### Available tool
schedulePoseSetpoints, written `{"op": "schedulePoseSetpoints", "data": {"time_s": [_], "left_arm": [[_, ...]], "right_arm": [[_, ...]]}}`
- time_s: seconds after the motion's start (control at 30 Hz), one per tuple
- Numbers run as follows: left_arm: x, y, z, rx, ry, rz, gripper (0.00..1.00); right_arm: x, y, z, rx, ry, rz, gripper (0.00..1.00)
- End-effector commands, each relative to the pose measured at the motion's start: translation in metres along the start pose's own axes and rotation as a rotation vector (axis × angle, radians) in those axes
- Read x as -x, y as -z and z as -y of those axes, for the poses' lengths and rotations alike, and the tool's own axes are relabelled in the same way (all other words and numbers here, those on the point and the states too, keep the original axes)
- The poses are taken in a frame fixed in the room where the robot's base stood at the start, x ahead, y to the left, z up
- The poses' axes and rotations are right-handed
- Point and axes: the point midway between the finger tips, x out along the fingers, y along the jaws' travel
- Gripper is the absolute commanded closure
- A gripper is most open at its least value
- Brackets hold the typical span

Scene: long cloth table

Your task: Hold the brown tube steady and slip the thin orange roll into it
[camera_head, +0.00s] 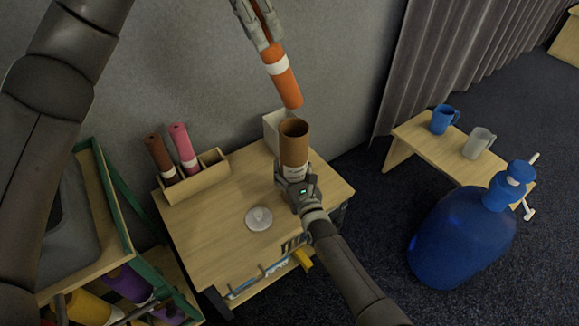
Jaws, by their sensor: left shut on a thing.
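The thin orange roll (285,88) has a white band and hangs tilted near the top middle. My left gripper (266,42) comes in from the top edge and is shut on its upper part. The brown tube (295,148) stands upright below, with its dark open mouth facing up and a white label low on its side. My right gripper (292,174) is shut around the tube's lower part. The roll's lower end is above the tube's mouth, with a small gap between them in the picture. The tube's bottom is hidden behind my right gripper.
The wooden table (205,228) carries a wooden holder (198,180) with a brown roll (160,158) and a pink roll (184,149), a white disc (259,218) and a pale box (272,126). A bench (447,152) with two mugs and a blue water bottle (462,235) are at the right.

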Motion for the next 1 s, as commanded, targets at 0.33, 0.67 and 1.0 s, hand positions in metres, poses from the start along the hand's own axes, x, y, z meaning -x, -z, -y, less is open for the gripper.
{"op": "schedulePoseSetpoints", "data": {"time_s": [0.33,0.67,1.0], "left_arm": [[-0.024,0.009,0.0,0.001,0.001,-0.001,1.0],[-0.045,0.017,0.0,0.0,0.0,0.0,1.0],[-0.068,0.025,0.0,0.0,0.0,0.0,1.0]], "right_arm": [[0.0,0.001,0.0,0.0,0.0,-0.002,0.72],[0.0,0.001,0.0,0.0,0.0,-0.002,0.73],[0.0,0.001,0.0,0.0,0.0,-0.002,0.73]]}}
